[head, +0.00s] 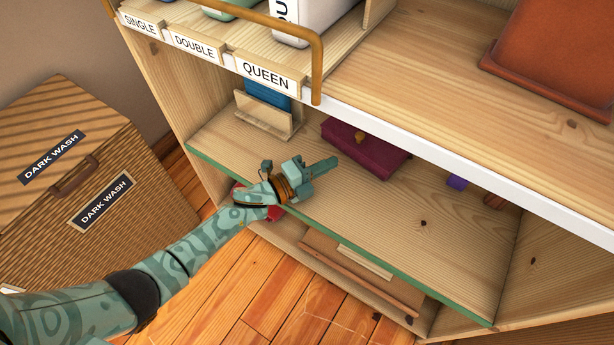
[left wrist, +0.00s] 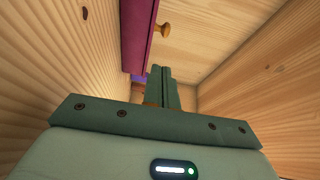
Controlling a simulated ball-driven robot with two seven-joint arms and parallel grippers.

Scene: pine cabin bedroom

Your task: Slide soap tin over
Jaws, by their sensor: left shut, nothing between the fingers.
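My left gripper (head: 335,163) reaches over the green front edge of the middle shelf (head: 430,235), shut and empty. Its closed fingers also show in the left wrist view (left wrist: 161,82). A maroon box (head: 365,150) with a brass knob lies just beyond the fingertips; it also shows in the left wrist view (left wrist: 137,38). A small purple block (head: 456,183) lies on the shelf to the right, partly under the upper board's edge. No label marks the soap tin, so I cannot tell which of these it is. My right gripper is not in view.
A wooden holder (head: 263,115) with something blue stands at the shelf's left end. A brown object (head: 495,202) sits at the right. The white-edged upper board (head: 420,149) overhangs. The shelf's front right is clear. A wicker hamper (head: 70,170) stands left.

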